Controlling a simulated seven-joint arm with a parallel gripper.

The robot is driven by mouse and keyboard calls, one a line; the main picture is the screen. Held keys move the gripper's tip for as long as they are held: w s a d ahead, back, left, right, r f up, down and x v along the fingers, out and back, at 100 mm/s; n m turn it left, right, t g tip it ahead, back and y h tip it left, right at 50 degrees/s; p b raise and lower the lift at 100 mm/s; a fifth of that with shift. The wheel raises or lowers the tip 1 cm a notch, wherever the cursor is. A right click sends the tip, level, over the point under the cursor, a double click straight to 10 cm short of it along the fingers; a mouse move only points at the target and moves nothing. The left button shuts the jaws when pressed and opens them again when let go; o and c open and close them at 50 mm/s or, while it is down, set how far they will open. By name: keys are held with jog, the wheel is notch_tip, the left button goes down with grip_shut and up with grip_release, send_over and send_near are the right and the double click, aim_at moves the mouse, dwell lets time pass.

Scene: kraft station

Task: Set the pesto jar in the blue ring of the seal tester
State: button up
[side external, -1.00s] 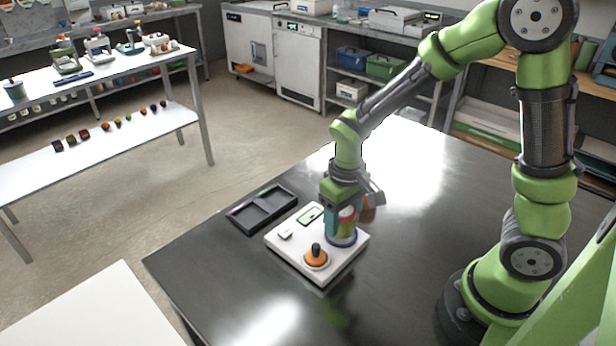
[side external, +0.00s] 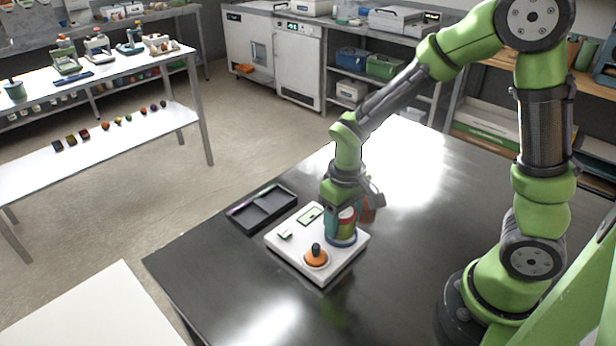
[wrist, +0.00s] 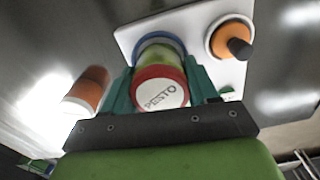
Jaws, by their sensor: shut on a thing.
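The pesto jar (wrist: 161,90) has a red-rimmed white lid marked PESTO and a green body. It also shows in the side view (side external: 346,220), partly covered by my gripper. My gripper (side external: 342,226) is shut on the jar, with a teal finger on each side of it in the wrist view (wrist: 161,85). The seal tester (side external: 290,252) is a white slab on the dark table. Its blue ring (side external: 342,241) is at the jar's base, and the jar stands upright over it. I cannot tell whether the base is fully seated.
An orange-based black knob (side external: 316,257) rises from the tester near the ring. A brown-orange jar with a white end (wrist: 88,90) stands close by on the other side. A dark divided tray (side external: 262,208) lies behind the tester. The table front is clear.

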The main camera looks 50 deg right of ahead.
jog(key=shift+f, duration=0.65)
dwell(1.0)
jog(key=o, duration=1.3)
jog(key=shift+c, duration=0.2)
jog(key=shift+r, duration=4)
